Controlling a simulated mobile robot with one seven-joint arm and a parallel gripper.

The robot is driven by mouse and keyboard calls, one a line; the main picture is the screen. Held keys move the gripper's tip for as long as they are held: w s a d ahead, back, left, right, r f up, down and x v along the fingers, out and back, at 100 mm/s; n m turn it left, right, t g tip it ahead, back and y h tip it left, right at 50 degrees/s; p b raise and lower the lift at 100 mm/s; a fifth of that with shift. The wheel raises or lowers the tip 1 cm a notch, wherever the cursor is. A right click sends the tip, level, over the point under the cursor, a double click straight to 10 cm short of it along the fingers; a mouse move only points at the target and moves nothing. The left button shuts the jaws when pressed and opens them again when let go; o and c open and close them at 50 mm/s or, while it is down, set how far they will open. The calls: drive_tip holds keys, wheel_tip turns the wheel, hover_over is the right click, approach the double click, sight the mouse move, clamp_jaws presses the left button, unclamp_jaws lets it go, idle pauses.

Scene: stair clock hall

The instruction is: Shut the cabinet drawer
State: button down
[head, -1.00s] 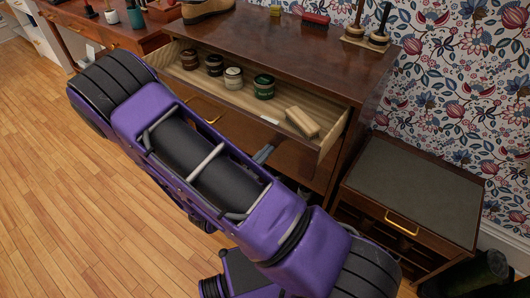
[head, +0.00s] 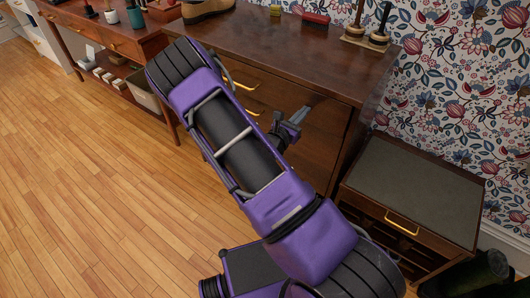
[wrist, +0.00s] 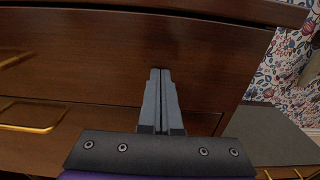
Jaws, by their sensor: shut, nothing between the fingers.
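The cabinet (head: 300,50) stands against the wall. Its top drawer (head: 285,92) is flush with the cabinet front, and the jars and block seen in it before are hidden. In the wrist view the drawer front (wrist: 215,60) fills most of the picture, just under the cabinet top's edge. My gripper (head: 305,112) is at the right part of the drawer front. In the wrist view my gripper (wrist: 160,75) has its fingers together with nothing between them, tips at or very near the wood; contact cannot be told.
A low side cabinet (head: 415,190) with a grey top stands to the right. A wooden table (head: 110,40) with cups is at the left. A shoe (head: 205,8), a red brush (head: 315,17) and a stand (head: 367,38) are on the cabinet top. The floor at left is clear.

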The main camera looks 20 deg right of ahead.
sight(306, 121)
drive_tip(key=x, duration=0.3)
drive_tip(key=shift+r, duration=0.1)
drive_tip(key=shift+d+r, duration=0.15)
idle(0.4)
